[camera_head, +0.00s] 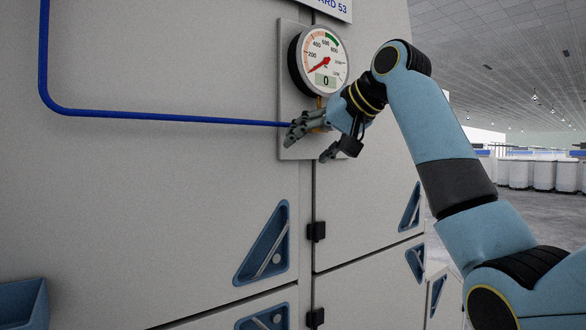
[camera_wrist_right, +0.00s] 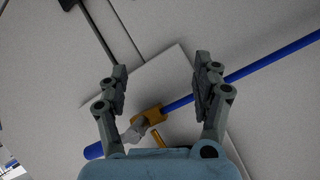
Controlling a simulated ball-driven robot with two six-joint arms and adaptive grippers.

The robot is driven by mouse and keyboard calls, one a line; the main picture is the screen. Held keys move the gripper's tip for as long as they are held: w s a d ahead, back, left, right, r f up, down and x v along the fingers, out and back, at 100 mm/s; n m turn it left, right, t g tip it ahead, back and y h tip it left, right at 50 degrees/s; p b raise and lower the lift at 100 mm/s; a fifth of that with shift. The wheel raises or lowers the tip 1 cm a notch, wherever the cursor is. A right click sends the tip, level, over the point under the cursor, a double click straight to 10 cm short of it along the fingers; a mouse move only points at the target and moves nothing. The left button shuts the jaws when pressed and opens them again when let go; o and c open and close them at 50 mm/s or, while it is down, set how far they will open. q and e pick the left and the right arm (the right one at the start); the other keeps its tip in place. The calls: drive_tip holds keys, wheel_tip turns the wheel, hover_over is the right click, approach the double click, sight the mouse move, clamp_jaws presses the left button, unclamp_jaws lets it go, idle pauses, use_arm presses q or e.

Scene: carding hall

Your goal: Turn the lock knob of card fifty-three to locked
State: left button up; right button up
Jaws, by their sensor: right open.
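The sign of card 53 (camera_head: 333,6) is partly cut off at the top of the head view. I cannot clearly make out a lock knob in the head view. My right gripper (camera_head: 311,143) is in front of the pale plate (camera_head: 289,68), below the gauge. In the wrist view my right gripper (camera_wrist_right: 160,64) is open, with nothing between its fingertips. A brass fitting (camera_wrist_right: 150,116) with a small grey handle-like piece (camera_wrist_right: 135,131) sits on the blue pipe (camera_wrist_right: 270,61), near the base of the fingers. I cannot tell its setting. My left gripper is not in view.
The round gauge (camera_head: 322,61) reads near zero. Black latches (camera_head: 316,231) sit on the panel seam below. Blue triangular recessed handles (camera_head: 265,245) are lower on the panels. A blue bin (camera_head: 22,303) is at the lower left. Open floor and white drums (camera_head: 543,174) lie right.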

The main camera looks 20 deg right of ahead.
drive_tip(key=s+r+n+t+y+p, duration=0.1)
drive_tip(key=s+r+t+p, duration=0.15)
drive_tip(key=r, duration=1.05)
drive_tip(key=s+r+n+t+p, duration=0.1)
drive_tip(key=s+r, duration=0.3)
drive_tip(key=r, duration=0.8)
drive_tip(key=s+r+t+y+p, duration=0.1)
drive_tip(key=s+r+t+p, duration=0.15)
drive_tip(key=r, duration=1.05)
drive_tip(key=p+x, duration=0.1)
drive_tip(key=x, duration=0.2)
drive_tip(key=p+x, duration=0.1)
drive_tip(key=x, duration=0.1)
drive_tip(key=a+p+x, duration=0.1)
drive_tip(key=x, duration=0.2)
drive_tip(key=shift+w+f, duration=0.2)
drive_tip(key=shift+f, duration=0.1)
drive_tip(key=shift+w+a+f+p, duration=0.2)
drive_tip(key=shift+w+p, duration=0.1)
drive_tip(key=shift+w, duration=0.25)
drive_tip(key=c, duration=1.2)
